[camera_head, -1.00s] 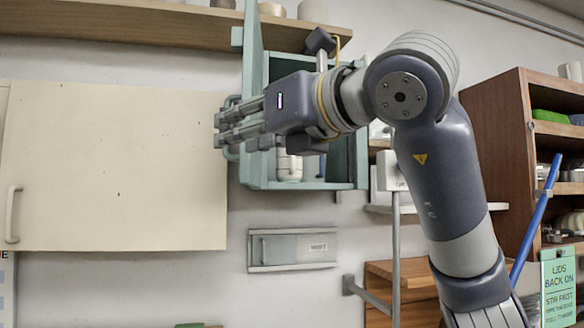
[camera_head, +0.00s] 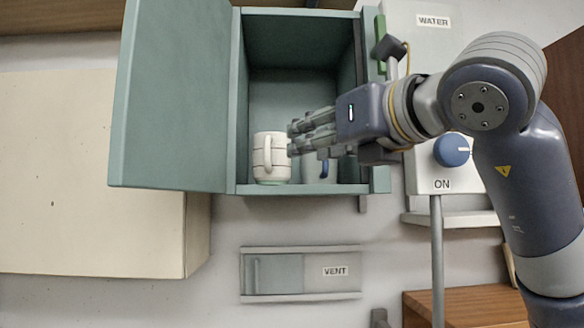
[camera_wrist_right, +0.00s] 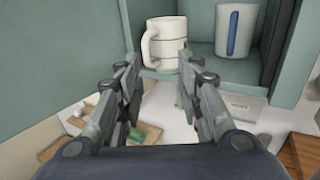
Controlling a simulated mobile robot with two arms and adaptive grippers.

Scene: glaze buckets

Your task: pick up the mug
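A cream mug (camera_head: 271,158) with banded sides stands upright on the floor of an open teal wall cabinet (camera_head: 243,120). Its handle faces me in the head view. The mug (camera_wrist_right: 166,44) also shows in the right wrist view, with its handle to the left. A second, pale cup (camera_head: 318,168) with a blue handle stands to its right, partly behind my gripper. My right gripper (camera_head: 296,140) is in front of the cabinet, right of the cream mug in the head view. Its fingers (camera_wrist_right: 158,85) are spread apart with nothing between them. My left gripper is not in view.
The cabinet's teal door (camera_head: 175,95) stands open on the left. A water box with a blue knob (camera_head: 452,150) is on the right. A vent plate (camera_head: 300,273) sits on the wall below. A cream cupboard (camera_head: 90,170) is at left.

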